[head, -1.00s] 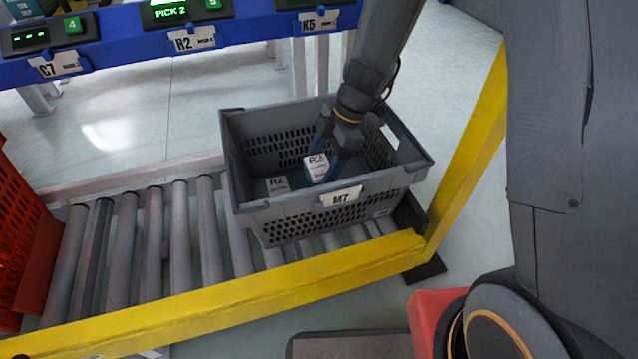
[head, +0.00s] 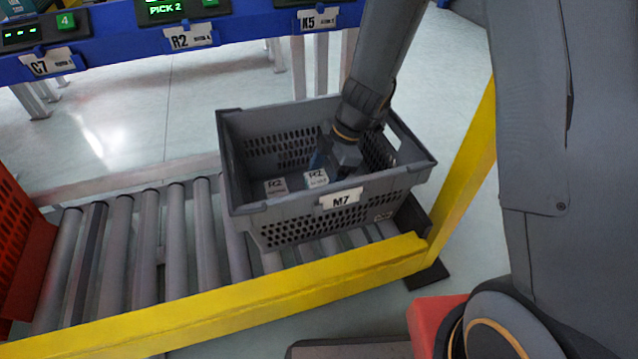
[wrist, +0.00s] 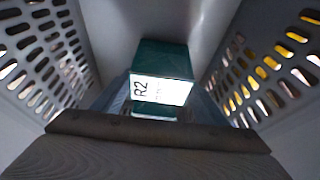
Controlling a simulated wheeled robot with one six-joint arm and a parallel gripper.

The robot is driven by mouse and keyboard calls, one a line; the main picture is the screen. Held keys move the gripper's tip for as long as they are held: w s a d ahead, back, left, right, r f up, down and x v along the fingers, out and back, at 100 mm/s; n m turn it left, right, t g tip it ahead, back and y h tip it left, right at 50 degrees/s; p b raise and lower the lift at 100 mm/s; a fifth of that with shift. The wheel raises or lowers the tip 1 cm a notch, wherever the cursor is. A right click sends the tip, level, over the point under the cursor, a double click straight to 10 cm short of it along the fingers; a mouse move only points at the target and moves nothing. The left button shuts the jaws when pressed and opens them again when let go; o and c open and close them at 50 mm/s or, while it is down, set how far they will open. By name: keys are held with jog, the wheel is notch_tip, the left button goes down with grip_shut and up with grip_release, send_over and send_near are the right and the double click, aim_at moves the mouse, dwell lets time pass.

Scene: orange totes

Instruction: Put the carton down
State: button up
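The carton (head: 316,179), teal with a white R2 label, is low inside the grey tote (head: 262,207) marked M7. It also shows in the wrist view (wrist: 161,90), its label towards the camera. My gripper (head: 322,166) reaches down into the tote with its blue fingers at the carton's sides, and appears shut on it. The fingers are partly hidden in both views. I cannot tell whether the carton's underside touches the tote floor. A second carton (head: 276,188) with a similar label sits just left of it in the head view.
The tote stands on a roller conveyor (head: 175,240) behind a yellow rail (head: 215,305). A red-orange crate (head: 18,240) is at the left. A blue rack beam (head: 110,40) with displays and tags runs behind. The tote's perforated walls stand close around my gripper.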

jog(key=o, duration=0.4)
jog(key=shift+r+p, duration=0.4)
jog(key=shift+p, duration=0.15)
jog(key=p+v, duration=0.3)
jog(key=v, duration=0.8)
jog(key=shift+d+r, duration=0.3)
jog(key=shift+r, duration=0.05)
